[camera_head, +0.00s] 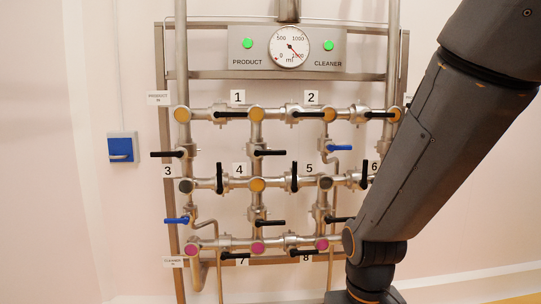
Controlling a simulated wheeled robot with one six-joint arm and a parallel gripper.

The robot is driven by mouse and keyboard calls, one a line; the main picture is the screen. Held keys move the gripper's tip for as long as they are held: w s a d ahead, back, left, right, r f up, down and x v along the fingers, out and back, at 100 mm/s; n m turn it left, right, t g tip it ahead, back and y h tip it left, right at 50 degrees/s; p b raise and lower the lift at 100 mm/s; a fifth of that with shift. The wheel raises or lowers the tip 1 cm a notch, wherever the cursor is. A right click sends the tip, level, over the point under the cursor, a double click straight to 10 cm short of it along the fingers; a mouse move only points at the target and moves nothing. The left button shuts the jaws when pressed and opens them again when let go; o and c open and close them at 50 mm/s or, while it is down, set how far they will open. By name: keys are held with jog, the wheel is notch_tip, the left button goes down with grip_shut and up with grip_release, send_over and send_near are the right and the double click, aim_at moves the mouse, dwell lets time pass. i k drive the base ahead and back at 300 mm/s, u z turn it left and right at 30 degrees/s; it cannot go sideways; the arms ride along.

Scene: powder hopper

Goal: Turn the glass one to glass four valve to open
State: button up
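Label 1 (238,97) is beside an orange round glass (257,114) in the top pipe row. Label 4 (239,170) is beside another orange glass (257,185) in the middle row. A vertical pipe joins these two glasses. On it sits a valve with a black handle (270,153). The handle points right, horizontally, across the vertical pipe. It is unobstructed in the view. My arm crosses the right side of the picture, well right of this valve. My gripper is not in view.
Several other black handles crowd the pipe rack, including an upright one (219,177) left of glass four. Blue handles (340,147) (177,220) stick out. A gauge panel (288,48) with two green lights is above. My arm hides the right rack area.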

aim_at(258, 153)
jog(key=u, duration=0.45)
jog(key=i, duration=1.05)
jog(key=z, duration=0.45)
